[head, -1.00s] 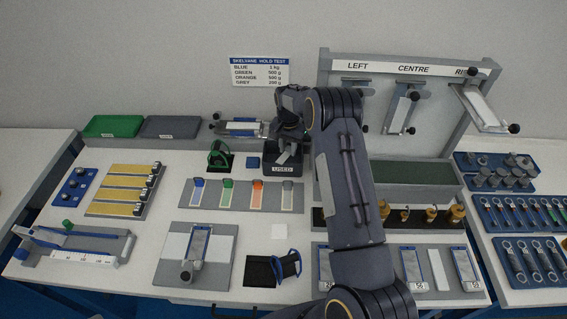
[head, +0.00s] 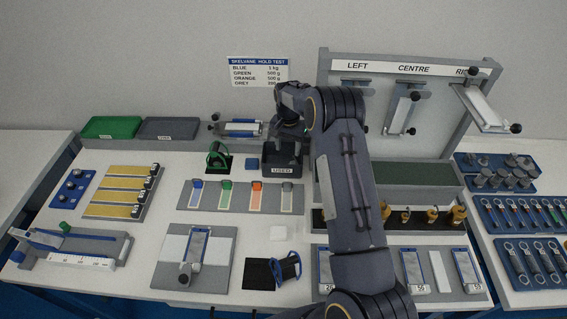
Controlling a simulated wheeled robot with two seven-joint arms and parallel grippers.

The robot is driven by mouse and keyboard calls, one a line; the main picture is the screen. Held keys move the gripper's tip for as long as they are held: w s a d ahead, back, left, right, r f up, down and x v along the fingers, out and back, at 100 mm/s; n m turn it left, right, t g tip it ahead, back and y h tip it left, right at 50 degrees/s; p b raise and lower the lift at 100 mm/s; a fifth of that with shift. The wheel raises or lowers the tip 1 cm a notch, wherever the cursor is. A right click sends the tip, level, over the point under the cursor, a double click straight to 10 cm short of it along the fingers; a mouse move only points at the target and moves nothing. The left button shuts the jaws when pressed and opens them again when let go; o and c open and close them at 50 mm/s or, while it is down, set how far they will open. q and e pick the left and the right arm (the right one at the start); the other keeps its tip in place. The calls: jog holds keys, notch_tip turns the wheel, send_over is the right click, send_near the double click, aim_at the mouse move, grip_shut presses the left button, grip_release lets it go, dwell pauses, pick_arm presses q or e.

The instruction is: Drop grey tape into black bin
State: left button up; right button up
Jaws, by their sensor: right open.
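The black bin (head: 283,171), labelled USED, stands at the back middle of the table, and its dark inside shows only in part. My right gripper (head: 291,138) is open above the bin's back part, partly hidden by its own arm. I cannot make out any tape between its fingers or in the bin. A strip with a grey top (head: 288,196) lies at the right end of a grey board, beside blue, green and orange ones. My left gripper is not in view.
My right arm crosses the middle right, in front of the rack with hanging panels (head: 400,68).

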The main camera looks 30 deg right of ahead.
jog(key=shift+r+b, duration=0.5)
jog(key=shift+r, duration=2.25)
jog(key=shift+s, duration=0.1)
